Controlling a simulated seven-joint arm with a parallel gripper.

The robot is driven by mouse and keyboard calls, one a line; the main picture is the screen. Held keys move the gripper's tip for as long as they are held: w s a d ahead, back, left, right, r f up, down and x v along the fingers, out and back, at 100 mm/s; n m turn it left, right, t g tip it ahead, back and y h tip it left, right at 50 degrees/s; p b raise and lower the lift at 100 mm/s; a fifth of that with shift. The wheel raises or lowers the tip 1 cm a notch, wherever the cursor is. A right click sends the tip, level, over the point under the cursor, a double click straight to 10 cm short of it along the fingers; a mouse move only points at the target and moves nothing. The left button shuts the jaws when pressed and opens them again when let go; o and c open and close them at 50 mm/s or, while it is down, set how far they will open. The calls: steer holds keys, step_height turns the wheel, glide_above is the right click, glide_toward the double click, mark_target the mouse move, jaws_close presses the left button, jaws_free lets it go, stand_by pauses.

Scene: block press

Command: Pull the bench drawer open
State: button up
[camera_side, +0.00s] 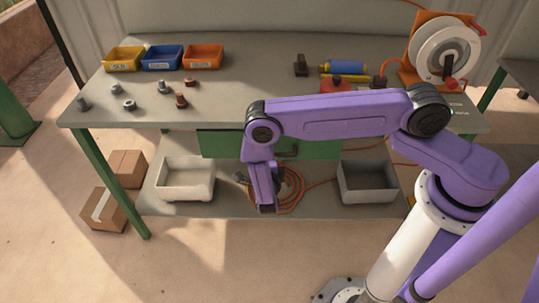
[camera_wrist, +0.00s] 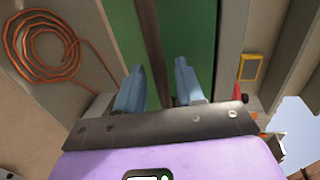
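The bench drawer has a green front (camera_side: 320,149) under the tabletop and looks shut in the side view. Its small dark handle (camera_side: 288,153) shows just right of my forearm, partly hidden. In the wrist view the green front (camera_wrist: 197,38) fills the upper middle, crossed by a long dark bar (camera_wrist: 152,40) that may be the handle or a gap. My gripper (camera_wrist: 160,78) is open, its two blue-grey fingers apart and pointing at the green front. The bar runs between them in the picture; I see no contact.
The bench top (camera_side: 240,95) carries yellow, blue and orange bins (camera_side: 203,57), loose bolts and a reel (camera_side: 445,50). The lower shelf holds a white tray (camera_side: 185,190), a coiled orange hose (camera_side: 291,190) and a grey tray (camera_side: 367,196). The floor in front is clear.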

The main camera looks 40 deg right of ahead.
steer(key=shift+x, duration=0.9)
jaws_close()
steer(key=f+v, duration=0.3)
steer(key=v, duration=1.1)
steer(key=s+a+f+v, duration=0.1)
steer(key=f+v, duration=0.2)
steer(key=v, duration=1.1)
steer(key=shift+r, duration=0.1)
jaws_free()
